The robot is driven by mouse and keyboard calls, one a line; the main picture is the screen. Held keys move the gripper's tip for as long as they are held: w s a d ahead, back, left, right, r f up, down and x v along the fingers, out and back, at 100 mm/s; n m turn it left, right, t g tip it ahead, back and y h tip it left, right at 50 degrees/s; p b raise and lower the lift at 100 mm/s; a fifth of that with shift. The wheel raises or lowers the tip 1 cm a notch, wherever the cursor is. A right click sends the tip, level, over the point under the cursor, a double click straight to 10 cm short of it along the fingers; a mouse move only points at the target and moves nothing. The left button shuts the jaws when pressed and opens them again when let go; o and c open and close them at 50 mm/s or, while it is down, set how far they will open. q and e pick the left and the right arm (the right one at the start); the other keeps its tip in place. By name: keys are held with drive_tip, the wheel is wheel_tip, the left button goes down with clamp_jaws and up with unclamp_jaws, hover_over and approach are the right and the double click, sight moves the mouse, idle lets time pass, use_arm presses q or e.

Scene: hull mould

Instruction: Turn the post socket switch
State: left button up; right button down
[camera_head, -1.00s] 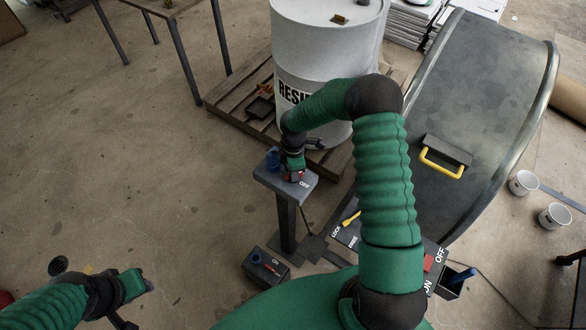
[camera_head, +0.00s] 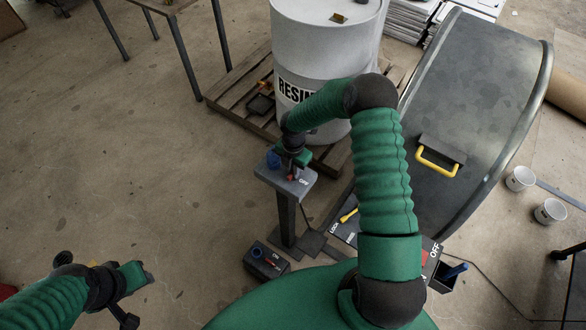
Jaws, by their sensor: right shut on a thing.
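The post socket (camera_head: 264,171) is a grey box top on a dark upright post, left of my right arm's elbow. A blue round socket cap (camera_head: 273,159) sits at its back left. A small red switch part (camera_head: 292,178) shows at the middle, with a white label beside it. My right gripper (camera_head: 293,172) comes down on the box top from behind and is shut on the switch, hiding most of it. My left gripper (camera_head: 138,277) hangs over bare floor at the lower left, away from the post; its jaw state is unclear.
A white resin drum (camera_head: 320,50) stands on a wooden pallet (camera_head: 226,95) behind the post. A low dark switch box (camera_head: 266,261) sits on the floor near the post foot. A grey hull mould (camera_head: 480,100) with a yellow handle (camera_head: 436,163) is at right. The left floor is clear.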

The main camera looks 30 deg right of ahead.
drive_tip(key=shift+w+d+r, duration=0.2)
drive_tip(key=shift+w+r, duration=0.05)
drive_tip(key=shift+w, duration=0.05)
drive_tip(key=c, duration=1.6)
unclamp_jaws()
drive_tip(key=shift+o, duration=0.8)
drive_tip(key=shift+s+f, duration=0.15)
drive_tip(key=shift+f, duration=0.05)
wheel_tip(320, 180, up, 17)
drive_tip(key=b, duration=0.1)
drive_tip(key=shift+b, duration=0.4)
drive_tip(key=shift+f, duration=0.15)
